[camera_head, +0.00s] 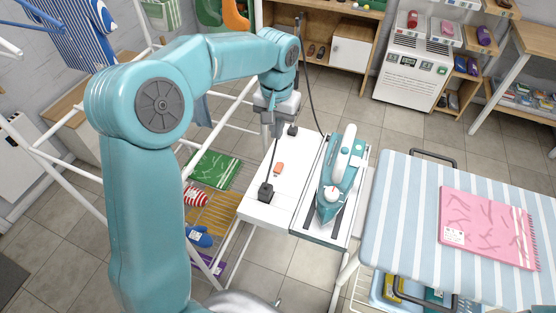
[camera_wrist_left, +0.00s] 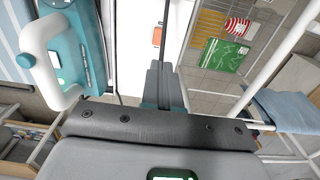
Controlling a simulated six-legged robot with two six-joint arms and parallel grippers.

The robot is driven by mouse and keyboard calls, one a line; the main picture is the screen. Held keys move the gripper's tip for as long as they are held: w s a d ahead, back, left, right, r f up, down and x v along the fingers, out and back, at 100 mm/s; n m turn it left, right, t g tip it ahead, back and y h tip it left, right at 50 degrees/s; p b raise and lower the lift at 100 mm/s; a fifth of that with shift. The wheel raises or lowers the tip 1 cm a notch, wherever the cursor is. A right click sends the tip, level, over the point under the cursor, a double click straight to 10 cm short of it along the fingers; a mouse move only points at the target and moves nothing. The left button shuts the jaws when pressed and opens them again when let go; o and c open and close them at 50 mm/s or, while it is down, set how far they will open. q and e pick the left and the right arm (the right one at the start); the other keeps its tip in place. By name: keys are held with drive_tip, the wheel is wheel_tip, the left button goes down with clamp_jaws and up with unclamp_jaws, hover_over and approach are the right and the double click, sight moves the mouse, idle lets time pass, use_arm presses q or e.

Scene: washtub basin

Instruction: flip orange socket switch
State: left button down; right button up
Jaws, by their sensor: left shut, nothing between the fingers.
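The orange socket switch (camera_head: 279,168) is a small rocker on the white panel (camera_head: 256,211) beside the iron. It also shows in the left wrist view (camera_wrist_left: 157,36), beyond my fingertips. My left gripper (camera_head: 278,131) points down at the far end of the panel, apart from the switch. In the wrist view its fingers (camera_wrist_left: 162,70) are together with nothing between them. Whether the fingertips touch the panel or a plug cannot be told. My right gripper is in neither view.
A teal and white iron (camera_head: 352,172) stands right of the panel. Black plugs (camera_head: 266,191) sit on the panel, with a cord rising behind. A striped ironing board (camera_head: 400,210) with a pink cloth (camera_head: 485,225) is at right. White drying-rack bars (camera_head: 222,120) stand left.

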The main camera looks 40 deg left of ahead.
sight(278, 169)
use_arm(q)
wheel_tip(278, 169, down, 13)
drive_tip(key=shift+f+p, duration=0.15)
drive_tip(key=shift+p, duration=0.8)
drive_tip(key=shift+d, duration=0.1)
